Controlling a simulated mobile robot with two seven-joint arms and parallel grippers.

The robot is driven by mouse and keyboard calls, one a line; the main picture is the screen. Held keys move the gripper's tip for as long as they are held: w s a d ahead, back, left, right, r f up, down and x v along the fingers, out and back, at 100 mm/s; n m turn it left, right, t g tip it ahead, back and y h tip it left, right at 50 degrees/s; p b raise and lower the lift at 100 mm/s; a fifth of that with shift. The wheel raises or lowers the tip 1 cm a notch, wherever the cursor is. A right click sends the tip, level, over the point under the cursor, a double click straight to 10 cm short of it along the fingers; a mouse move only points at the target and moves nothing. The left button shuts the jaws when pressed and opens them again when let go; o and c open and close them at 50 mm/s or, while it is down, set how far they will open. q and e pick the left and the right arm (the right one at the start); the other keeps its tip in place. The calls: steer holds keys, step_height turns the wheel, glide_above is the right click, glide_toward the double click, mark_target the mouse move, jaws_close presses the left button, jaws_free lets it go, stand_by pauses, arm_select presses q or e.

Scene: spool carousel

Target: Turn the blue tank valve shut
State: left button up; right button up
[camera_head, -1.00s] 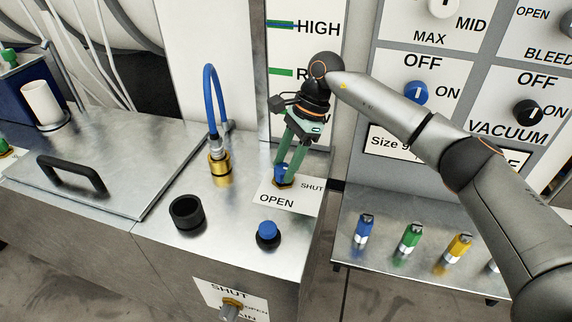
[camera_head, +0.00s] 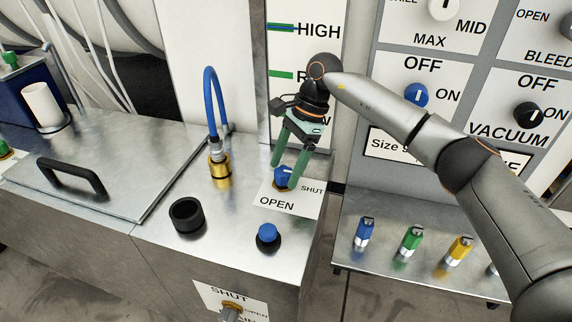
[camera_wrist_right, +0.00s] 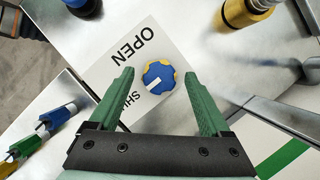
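The blue tank valve (camera_head: 281,178) is a small knob on a brass base, on a white label plate (camera_head: 276,201) marked OPEN and SHUT. In the right wrist view the blue knob (camera_wrist_right: 158,77) has a white pointer line, which points to the lower left, toward the word SHUT. My right gripper (camera_head: 284,174) is above the plate with its green fingers apart. In the right wrist view the open fingers (camera_wrist_right: 158,75) stand on either side of the knob, with a gap on each side. My left gripper is not in view.
A brass fitting with a blue hose (camera_head: 219,165) stands left of the valve. A black cup (camera_head: 186,214) and a blue button (camera_head: 267,235) are nearer the front edge. Blue, green and yellow-topped fittings (camera_head: 411,240) stand on the right ledge. A knob panel (camera_head: 465,75) rises behind.

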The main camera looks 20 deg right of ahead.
steer(key=shift+r, duration=0.15)
steer(key=v, duration=0.7)
steer(key=shift+d+r, duration=0.1)
stand_by(0.3)
